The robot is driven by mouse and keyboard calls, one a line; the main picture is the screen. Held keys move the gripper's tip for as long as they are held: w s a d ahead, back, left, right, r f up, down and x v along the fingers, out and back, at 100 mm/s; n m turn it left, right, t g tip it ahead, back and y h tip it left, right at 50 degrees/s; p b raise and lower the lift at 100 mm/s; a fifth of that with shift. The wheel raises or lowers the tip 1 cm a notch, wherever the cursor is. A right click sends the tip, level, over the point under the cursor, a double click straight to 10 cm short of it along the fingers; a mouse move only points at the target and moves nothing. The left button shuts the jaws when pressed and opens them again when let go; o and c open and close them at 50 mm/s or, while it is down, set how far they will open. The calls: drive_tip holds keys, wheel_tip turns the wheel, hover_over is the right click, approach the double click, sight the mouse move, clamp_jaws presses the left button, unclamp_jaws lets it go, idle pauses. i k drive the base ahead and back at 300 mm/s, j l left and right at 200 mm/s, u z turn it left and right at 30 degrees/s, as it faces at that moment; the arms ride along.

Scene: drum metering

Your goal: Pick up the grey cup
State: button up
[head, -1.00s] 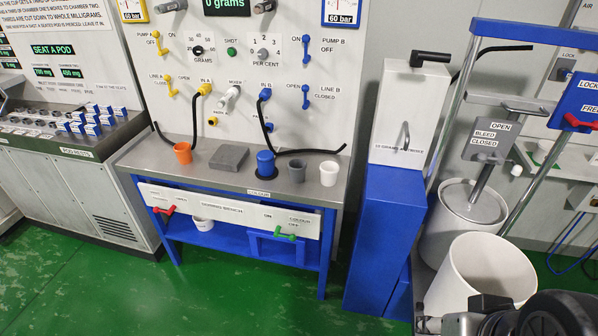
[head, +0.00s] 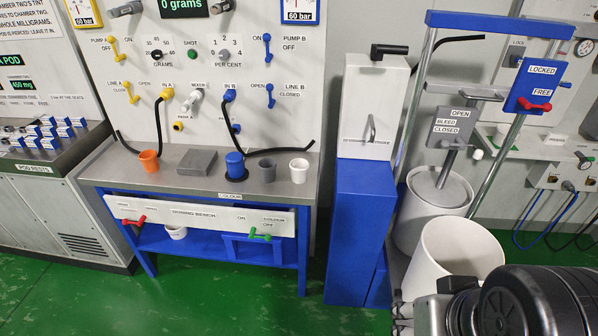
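The grey cup (head: 267,170) stands upright on the steel top of the dosing bench (head: 130,172). It is between the blue cylinder (head: 235,164) on its left and a white cup (head: 299,171) on its right, apart from the white cup. An orange cup (head: 149,162) stands at the left of the same top. Part of my arm shows at the bottom right, far from the grey cup. My gripper's fingers cannot be made out there.
A grey block (head: 197,161) lies on the bench top. Black hoses hang from the panel behind the cups. A blue cabinet (head: 357,230) stands right of the bench, with white drums (head: 452,250) beyond it. Green floor (head: 220,300) is clear in front.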

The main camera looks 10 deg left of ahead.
sight(267, 166)
drive_tip(key=i+j+u, duration=0.45)
drive_tip(key=i+j, duration=1.4)
drive_tip(key=j, duration=0.1)
